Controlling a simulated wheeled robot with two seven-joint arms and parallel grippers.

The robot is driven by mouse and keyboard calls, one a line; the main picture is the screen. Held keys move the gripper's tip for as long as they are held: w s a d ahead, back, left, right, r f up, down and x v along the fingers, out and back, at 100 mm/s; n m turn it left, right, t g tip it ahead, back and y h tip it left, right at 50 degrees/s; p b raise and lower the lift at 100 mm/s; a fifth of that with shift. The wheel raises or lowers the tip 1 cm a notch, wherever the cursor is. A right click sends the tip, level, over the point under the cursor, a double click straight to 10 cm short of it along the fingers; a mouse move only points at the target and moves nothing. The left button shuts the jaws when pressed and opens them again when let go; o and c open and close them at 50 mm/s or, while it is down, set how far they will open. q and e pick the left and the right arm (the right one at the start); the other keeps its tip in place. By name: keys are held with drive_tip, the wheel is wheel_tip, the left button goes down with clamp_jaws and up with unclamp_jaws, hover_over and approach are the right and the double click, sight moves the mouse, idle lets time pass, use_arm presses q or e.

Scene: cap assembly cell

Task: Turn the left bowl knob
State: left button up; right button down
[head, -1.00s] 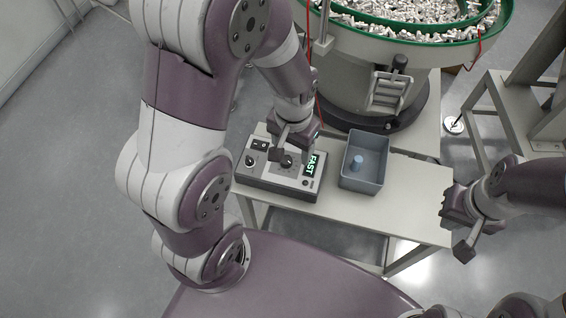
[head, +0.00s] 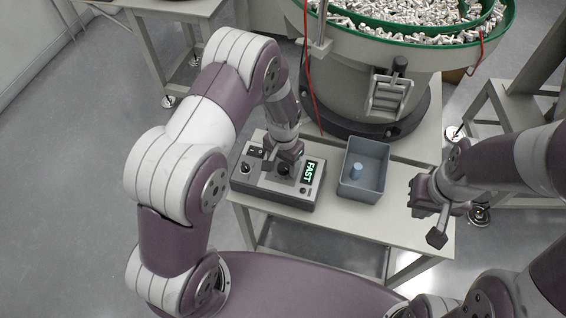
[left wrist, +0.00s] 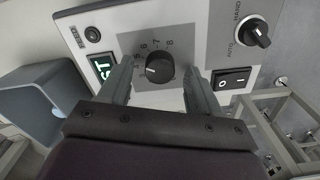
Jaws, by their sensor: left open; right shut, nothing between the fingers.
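The grey control box (head: 262,190) stands on the left part of the table. Its black round dial knob (head: 283,170) also shows in the left wrist view (left wrist: 160,68), with numbers around it and a white pointer line. My left gripper (head: 289,154) is open above the box. In the left wrist view its two fingers reach down on either side of the knob, with visible gaps. My right gripper (head: 428,222) is shut and empty off the table's right side.
A second knob marked AUTO and HAND (left wrist: 258,32) and a black rocker switch (left wrist: 235,82) sit beside the dial. A blue-grey bin (head: 376,187) holding a small blue peg is right of the box. Behind stands a green-rimmed feeder bowl (head: 400,36) full of small parts.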

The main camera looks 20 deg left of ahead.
use_arm(q)
drive_tip(key=shift+f, duration=0.3)
drive_tip(key=shift+c, duration=0.3)
drive_tip(key=c, duration=1)
drive_tip(key=shift+r+n, duration=0.1)
drive_tip(key=shift+n, duration=0.2)
drive_tip(key=shift+n+p, duration=0.45)
drive_tip(key=shift+n, duration=0.45)
drive_tip(key=shift+n+p, duration=0.45)
drive_tip(key=shift+n, duration=1.25)
